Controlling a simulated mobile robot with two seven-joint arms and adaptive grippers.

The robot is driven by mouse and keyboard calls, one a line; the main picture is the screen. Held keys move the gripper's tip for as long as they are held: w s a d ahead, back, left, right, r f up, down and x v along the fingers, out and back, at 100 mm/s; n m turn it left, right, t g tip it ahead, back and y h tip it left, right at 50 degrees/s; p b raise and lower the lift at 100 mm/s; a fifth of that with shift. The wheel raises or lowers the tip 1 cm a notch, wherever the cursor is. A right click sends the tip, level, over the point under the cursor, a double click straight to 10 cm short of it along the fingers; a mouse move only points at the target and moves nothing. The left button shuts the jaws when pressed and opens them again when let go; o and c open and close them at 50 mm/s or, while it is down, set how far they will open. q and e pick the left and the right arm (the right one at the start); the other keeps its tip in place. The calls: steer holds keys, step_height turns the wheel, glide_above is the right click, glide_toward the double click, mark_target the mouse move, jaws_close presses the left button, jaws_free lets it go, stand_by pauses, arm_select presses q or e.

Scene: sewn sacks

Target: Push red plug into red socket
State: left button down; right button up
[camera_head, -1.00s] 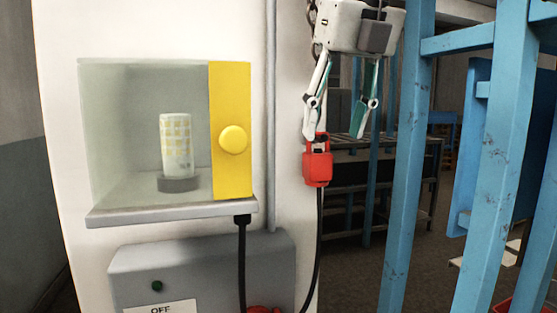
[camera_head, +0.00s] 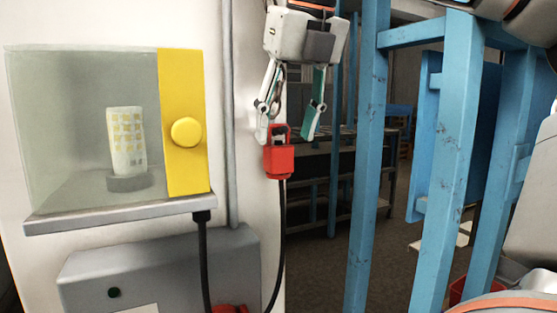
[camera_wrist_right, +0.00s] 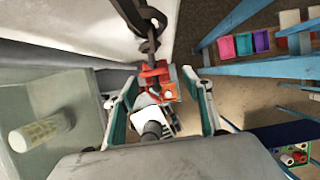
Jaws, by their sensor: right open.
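A red block with a handle-like top, which looks like the red plug (camera_head: 279,162), hangs upright beside the edge of the white wall, with a black cable running down from it. My right gripper (camera_head: 285,134) points down over it, open, with its fingertips on either side of the handle. In the right wrist view, the red plug (camera_wrist_right: 158,84) lies between the two spread fingers. Contact cannot be told. Another red part (camera_head: 230,308) shows at the bottom edge, mostly cut off; whether it is the socket is unclear. My left gripper is not in view.
A clear case (camera_head: 80,120) with a yellow panel (camera_head: 184,125) and a patterned cylinder stands at left, above a grey box (camera_head: 160,268). Blue posts (camera_head: 370,150) stand to the right.

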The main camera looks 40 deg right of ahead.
mark_target(278, 145)
steer(key=shift+a, duration=0.1)
steer(key=x, duration=0.5)
steer(key=shift+w+a, duration=0.1)
steer(key=shift+w, duration=0.05)
steer(key=c, duration=1.1)
